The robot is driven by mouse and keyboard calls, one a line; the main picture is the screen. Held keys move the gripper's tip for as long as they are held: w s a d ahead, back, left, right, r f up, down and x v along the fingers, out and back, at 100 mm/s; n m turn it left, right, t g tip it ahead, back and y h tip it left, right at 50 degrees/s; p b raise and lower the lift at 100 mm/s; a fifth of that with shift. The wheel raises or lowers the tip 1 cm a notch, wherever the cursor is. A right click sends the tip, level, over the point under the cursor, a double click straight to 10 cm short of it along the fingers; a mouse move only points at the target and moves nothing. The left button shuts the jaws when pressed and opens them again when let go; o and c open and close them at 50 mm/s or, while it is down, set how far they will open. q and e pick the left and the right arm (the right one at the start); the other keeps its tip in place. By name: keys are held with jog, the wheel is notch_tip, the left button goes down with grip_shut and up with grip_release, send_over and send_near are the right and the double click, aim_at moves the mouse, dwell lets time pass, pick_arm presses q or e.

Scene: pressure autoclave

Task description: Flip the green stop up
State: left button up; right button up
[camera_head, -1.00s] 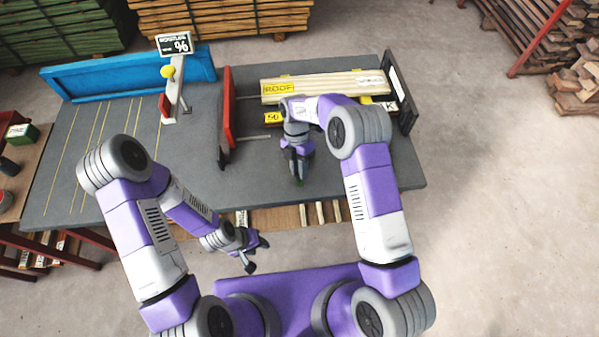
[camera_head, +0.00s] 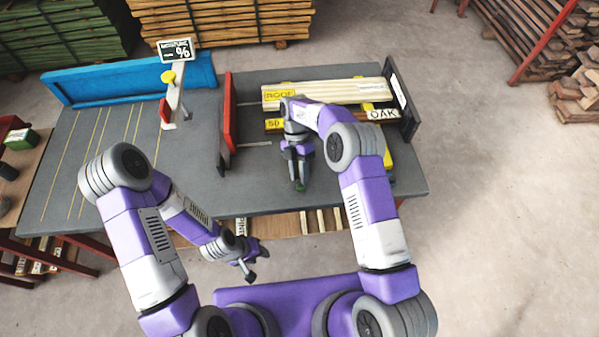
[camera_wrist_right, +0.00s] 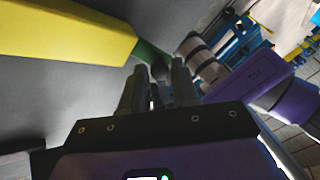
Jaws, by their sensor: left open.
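A small green piece that looks like the green stop (camera_head: 299,187) shows at the tips of my right gripper (camera_head: 298,182), low over the front of the grey table. In the right wrist view the dark green stop (camera_wrist_right: 150,56) joins the end of a yellow bar (camera_wrist_right: 70,35). My right gripper (camera_wrist_right: 157,72) is close to it there, with its fingers either side of a dark rounded end. Whether the fingers grip it cannot be told. My left gripper (camera_head: 251,263) is open and empty in front of the table's front edge.
The grey table (camera_head: 90,185) bears a red upright fence (camera_head: 227,115), boards with labels (camera_head: 325,92) and a dark end plate (camera_head: 402,98).

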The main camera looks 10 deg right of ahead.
jog(key=shift+o, duration=1.4)
jog(key=v, duration=0.7)
jog(key=shift+r, duration=0.25)
jog(key=shift+w, duration=0.1)
jog(key=shift+f, duration=0.1)
